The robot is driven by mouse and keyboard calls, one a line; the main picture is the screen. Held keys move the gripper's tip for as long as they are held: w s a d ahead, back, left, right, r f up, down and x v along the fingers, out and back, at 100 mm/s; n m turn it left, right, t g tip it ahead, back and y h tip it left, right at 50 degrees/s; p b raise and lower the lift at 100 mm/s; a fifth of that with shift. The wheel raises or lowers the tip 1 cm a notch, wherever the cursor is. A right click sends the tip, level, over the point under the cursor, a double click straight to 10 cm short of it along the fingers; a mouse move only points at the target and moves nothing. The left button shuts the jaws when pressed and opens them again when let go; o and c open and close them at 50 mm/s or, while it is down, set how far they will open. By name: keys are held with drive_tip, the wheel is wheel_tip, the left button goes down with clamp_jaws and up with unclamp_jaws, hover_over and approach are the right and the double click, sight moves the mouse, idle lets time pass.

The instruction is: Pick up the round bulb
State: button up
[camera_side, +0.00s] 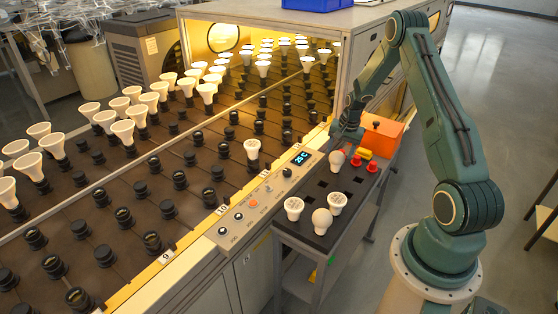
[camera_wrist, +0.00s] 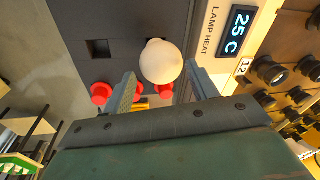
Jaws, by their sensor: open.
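A round white bulb (camera_wrist: 161,60) lies between the two finger ends in the wrist view, with a gap visible on each side. In the side view this round bulb (camera_side: 337,158) stands at the far end of the dark tray (camera_side: 315,183), just below my gripper (camera_side: 343,139). My gripper (camera_wrist: 162,78) is open, with one finger on each side of the bulb in the wrist picture. How far the fingertips are above the bulb is hard to tell.
Red round pieces (camera_side: 371,167), a yellow piece (camera_side: 366,154) and an orange box (camera_side: 382,134) are close to my gripper. The control panel (camera_side: 265,200) and socket rack lie left.

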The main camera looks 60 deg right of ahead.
sight(336, 161)
drive_tip(key=shift+w+f, duration=0.15)
drive_tip(key=shift+f, duration=0.6)
drive_tip(key=shift+f, duration=0.1)
drive_tip(key=shift+w+d+f, duration=0.1)
drive_tip(key=shift+w+f, duration=0.15)
drive_tip(key=shift+f, duration=1)
drive_tip(key=shift+w+f, duration=0.2)
drive_tip(key=shift+f, duration=1)
drive_tip(key=c, duration=0.6)
drive_tip(key=shift+r, duration=0.2)
wheel_tip(336, 161, up, 20)
drive_tip(key=shift+f, duration=0.15)
